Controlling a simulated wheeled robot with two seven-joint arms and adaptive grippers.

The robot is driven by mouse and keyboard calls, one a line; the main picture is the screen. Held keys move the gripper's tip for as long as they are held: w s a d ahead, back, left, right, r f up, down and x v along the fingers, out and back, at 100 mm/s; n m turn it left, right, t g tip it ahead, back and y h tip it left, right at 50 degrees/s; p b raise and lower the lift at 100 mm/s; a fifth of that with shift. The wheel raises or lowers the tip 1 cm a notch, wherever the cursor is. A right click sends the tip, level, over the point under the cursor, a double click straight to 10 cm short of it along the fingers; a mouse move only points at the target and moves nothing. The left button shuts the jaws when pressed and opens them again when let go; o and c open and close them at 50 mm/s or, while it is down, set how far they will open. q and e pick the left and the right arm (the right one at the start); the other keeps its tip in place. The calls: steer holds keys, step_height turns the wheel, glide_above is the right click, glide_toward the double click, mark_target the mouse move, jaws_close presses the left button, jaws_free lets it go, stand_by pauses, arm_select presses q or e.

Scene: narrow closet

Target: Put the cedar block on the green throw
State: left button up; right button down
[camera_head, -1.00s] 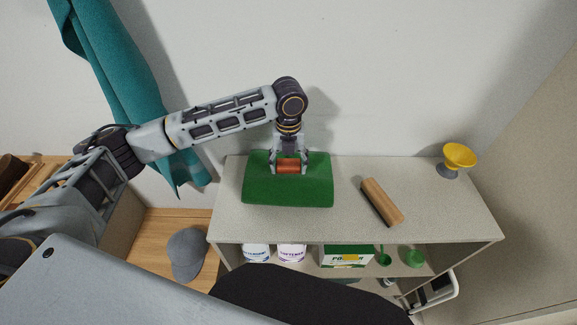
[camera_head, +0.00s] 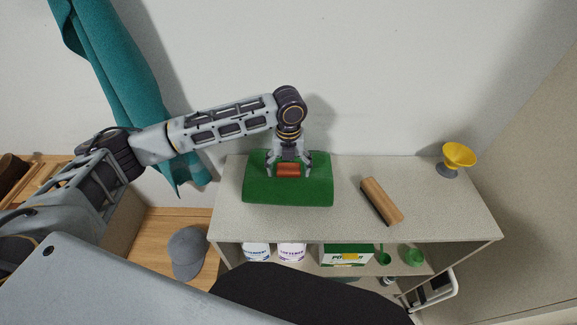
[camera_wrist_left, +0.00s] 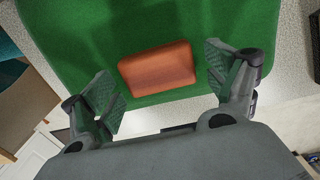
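The cedar block (camera_head: 288,170) is a small reddish-orange block resting on the green throw (camera_head: 290,194), which lies folded on the shelf top. In the left wrist view the cedar block (camera_wrist_left: 157,77) lies flat on the green throw (camera_wrist_left: 120,32), with green on both sides of it. My left gripper (camera_head: 289,172) is over the block with its fingers spread to either side. In the left wrist view the left gripper (camera_wrist_left: 166,90) is open, with a clear gap between each finger and the block. My right gripper is not in view.
The shelf top (camera_head: 340,222) also bears a wooden-backed brush (camera_head: 382,200) and a yellow cup-like thing (camera_head: 459,156) on a grey base. Tubs and a green-and-white box (camera_head: 346,256) stand on the shelf below. A grey cap (camera_head: 187,252) lies on wood at left. A teal cloth (camera_head: 125,80) hangs at upper left.

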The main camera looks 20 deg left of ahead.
mark_target(289, 169)
arm_select(q)
steer(key=shift+r, duration=0.15)
step_height(289, 169, up, 12)
steer(key=b, duration=0.1)
stand_by(0.9)
stand_by(0.7)
